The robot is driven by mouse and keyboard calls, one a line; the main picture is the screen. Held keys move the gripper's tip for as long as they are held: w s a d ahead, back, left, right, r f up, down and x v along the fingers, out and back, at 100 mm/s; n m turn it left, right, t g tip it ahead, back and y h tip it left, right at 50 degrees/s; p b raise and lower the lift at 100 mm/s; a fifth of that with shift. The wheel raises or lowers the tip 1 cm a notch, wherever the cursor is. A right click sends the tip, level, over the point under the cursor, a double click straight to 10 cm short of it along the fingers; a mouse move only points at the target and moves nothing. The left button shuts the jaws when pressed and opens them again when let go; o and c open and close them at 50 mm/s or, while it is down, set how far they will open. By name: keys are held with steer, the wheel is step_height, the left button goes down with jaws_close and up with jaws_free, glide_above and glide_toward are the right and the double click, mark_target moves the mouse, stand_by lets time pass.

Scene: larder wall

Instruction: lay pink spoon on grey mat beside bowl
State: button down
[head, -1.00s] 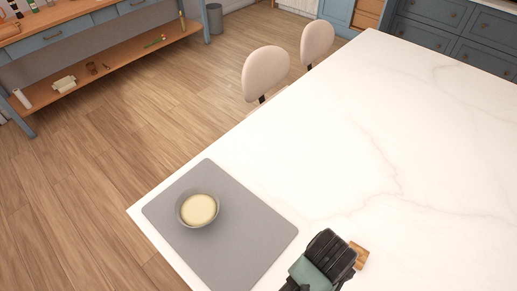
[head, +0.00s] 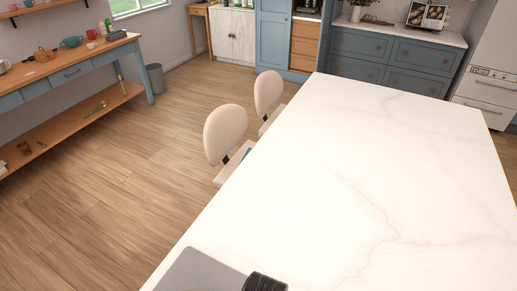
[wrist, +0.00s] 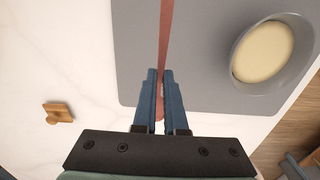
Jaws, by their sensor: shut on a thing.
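In the wrist view my gripper (wrist: 160,88) is shut on the pink spoon (wrist: 166,35), whose long thin handle runs up between the fingers and out at the top edge. The spoon lies over the grey mat (wrist: 200,90) in that view; I cannot tell whether it touches it. The bowl (wrist: 263,52), grey with pale yellow contents, stands on the mat to the right of the spoon. In the head view only a corner of the mat (head: 200,273) shows at the bottom, with a dark part of my arm beside it. The bowl and spoon are out of that view.
A small wooden object (wrist: 58,112) lies on the white marble counter (head: 350,190), left of my gripper in the wrist view. Two beige chairs (head: 225,133) stand along the counter's left edge. The counter beyond the mat is clear.

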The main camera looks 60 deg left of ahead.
steer(key=shift+f+p, duration=0.3)
steer(key=shift+f, duration=3.65)
steer(key=shift+s, duration=0.1)
steer(key=shift+f, duration=0.2)
steer(key=c, duration=1)
jaws_free()
steer(key=shift+r, duration=0.2)
step_height(320, 180, up, 12)
steer(key=shift+a+r+b, duration=0.1)
steer(key=shift+a+b, duration=0.05)
steer(key=shift+b, duration=0.15)
